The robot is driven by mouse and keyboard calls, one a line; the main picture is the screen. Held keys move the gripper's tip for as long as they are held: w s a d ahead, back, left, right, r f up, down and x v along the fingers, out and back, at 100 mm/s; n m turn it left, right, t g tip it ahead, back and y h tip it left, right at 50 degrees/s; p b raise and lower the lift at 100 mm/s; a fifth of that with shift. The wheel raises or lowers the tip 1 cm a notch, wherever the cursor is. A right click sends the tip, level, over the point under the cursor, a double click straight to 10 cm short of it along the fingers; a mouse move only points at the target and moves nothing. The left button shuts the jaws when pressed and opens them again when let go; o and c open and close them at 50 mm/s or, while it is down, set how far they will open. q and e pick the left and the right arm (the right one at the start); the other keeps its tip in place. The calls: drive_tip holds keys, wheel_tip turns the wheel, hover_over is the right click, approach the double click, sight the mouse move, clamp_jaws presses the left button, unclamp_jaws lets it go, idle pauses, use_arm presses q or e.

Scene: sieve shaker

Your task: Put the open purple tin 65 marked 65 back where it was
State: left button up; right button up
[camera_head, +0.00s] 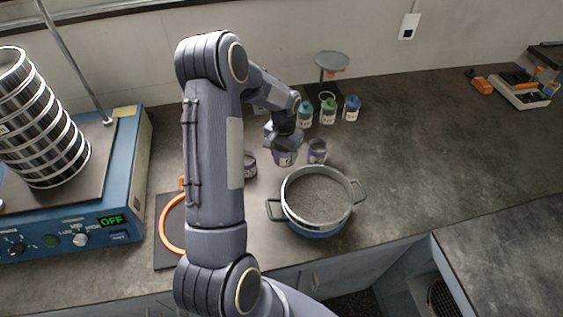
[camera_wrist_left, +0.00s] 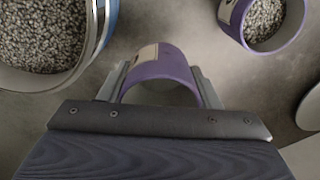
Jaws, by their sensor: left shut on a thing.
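My left gripper (camera_head: 284,143) is shut on a purple tin (camera_head: 284,158), behind the blue pan in the head view. In the left wrist view the purple tin (camera_wrist_left: 163,64) sits between the two fingers (camera_wrist_left: 157,88), with a pale label on its side. Its number cannot be read, and little of its inside shows. I cannot tell whether its base touches the worktop. A second purple tin (camera_head: 318,150), open and holding grey grains, stands just to its right. A third purple tin (camera_head: 250,164) stands to the left, partly hidden by my arm. My right gripper is not in view.
A blue two-handled pan (camera_head: 318,228) of grains stands in front. Green and blue-lidded jars (camera_head: 328,112) and a round-topped stand (camera_head: 332,60) are behind. The sieve shaker (camera_head: 125,190) with its sieve stack (camera_head: 45,125) is at left, an orange ring (camera_head: 168,228) beside it.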

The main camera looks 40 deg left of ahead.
sight(281, 159)
use_arm(q)
drive_tip(key=shift+w+a+f, duration=0.25)
drive_tip(key=shift+a+f, duration=0.05)
drive_tip(key=shift+f, duration=0.2)
drive_tip(key=shift+w+a+f, duration=0.2)
drive_tip(key=shift+a+f, duration=0.1)
drive_tip(key=shift+f, duration=0.15)
drive_tip(key=f+b, duration=0.1)
drive_tip(key=f, duration=0.1)
drive_tip(key=f+b, duration=0.1)
drive_tip(key=shift+w+a+f+b, duration=0.15)
drive_tip(key=shift+a+f+b, duration=0.15)
drive_tip(key=shift+f, duration=0.1)
drive_tip(key=shift+r, duration=0.1)
drive_tip(key=shift+f, duration=0.2)
drive_tip(key=o, duration=1.1)
drive_tip(key=shift+c, duration=0.2)
drive_tip(key=shift+r, duration=0.2)
